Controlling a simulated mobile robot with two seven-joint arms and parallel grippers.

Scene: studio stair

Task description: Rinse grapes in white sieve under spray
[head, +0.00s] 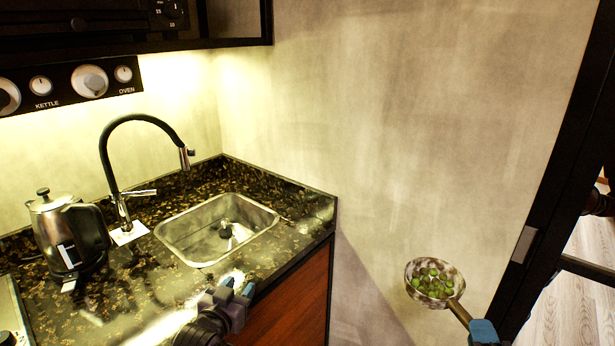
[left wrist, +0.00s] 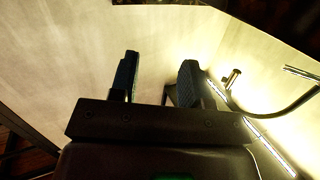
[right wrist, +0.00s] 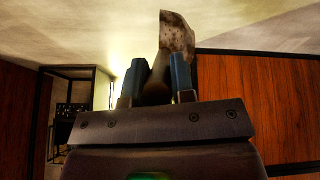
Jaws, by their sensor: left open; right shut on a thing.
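The sieve (head: 411,273) is a round speckled whitish bowl with a brown handle, held out in the air to the right of the counter. Several green grapes (head: 433,283) lie in it. My right gripper (head: 480,328) is shut on the sieve's handle; the sieve's underside (right wrist: 177,36) shows beyond its fingers (right wrist: 163,80) in the right wrist view. My left gripper (head: 236,287) is open and empty over the counter's front edge; its spread fingers show in the left wrist view (left wrist: 158,80). The black arched faucet (head: 150,118) has a spray head (head: 187,157) above the sink. I see no water running.
The steel sink (head: 190,245) is set in a dark speckled counter (head: 300,215) and looks empty. A kettle (head: 70,235) stands left of the faucet. A cabinet hangs above. A dark door frame (head: 550,170) stands at the right.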

